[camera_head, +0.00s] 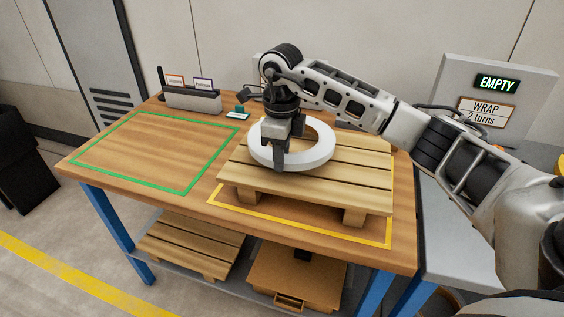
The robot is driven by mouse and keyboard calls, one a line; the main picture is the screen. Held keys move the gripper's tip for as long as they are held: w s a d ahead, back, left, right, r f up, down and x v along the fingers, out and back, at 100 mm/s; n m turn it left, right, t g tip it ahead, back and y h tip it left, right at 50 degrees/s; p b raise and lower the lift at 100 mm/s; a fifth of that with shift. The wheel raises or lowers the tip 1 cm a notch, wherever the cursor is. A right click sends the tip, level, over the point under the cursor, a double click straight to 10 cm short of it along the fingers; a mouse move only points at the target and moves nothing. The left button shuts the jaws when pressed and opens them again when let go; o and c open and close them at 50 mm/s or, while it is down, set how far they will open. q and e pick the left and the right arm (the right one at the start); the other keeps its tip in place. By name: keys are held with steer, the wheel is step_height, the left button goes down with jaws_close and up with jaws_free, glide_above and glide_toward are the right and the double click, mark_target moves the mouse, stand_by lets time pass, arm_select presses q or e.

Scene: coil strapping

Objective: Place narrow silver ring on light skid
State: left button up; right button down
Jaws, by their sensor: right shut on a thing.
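A narrow silver ring (312,157) lies flat over the light wooden skid (345,190), towards its left side. I cannot tell whether it rests fully on the boards or is just above them. My right gripper (281,163) points down from above and is shut on the left part of the ring's wall. The gripper hides part of the ring. The skid stands on the table inside the yellow outline (300,227). My left gripper is not in view.
A green outlined area (150,152) on the wooden table (85,172) is empty. A grey holder with cards (190,99) stands at the back. At right are an "EMPTY" display (497,83) and a "WRAP 2 turns" sign (486,112). Another skid (190,246) lies on the lower shelf.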

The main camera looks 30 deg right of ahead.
step_height(320, 180, down, 2)
steer(key=shift+f, duration=0.1)
steer(key=shift+f, duration=0.2)
steer(key=c, duration=1.1)
jaws_free()
steer(key=shift+c, duration=0.2)
steer(key=shift+s, duration=0.1)
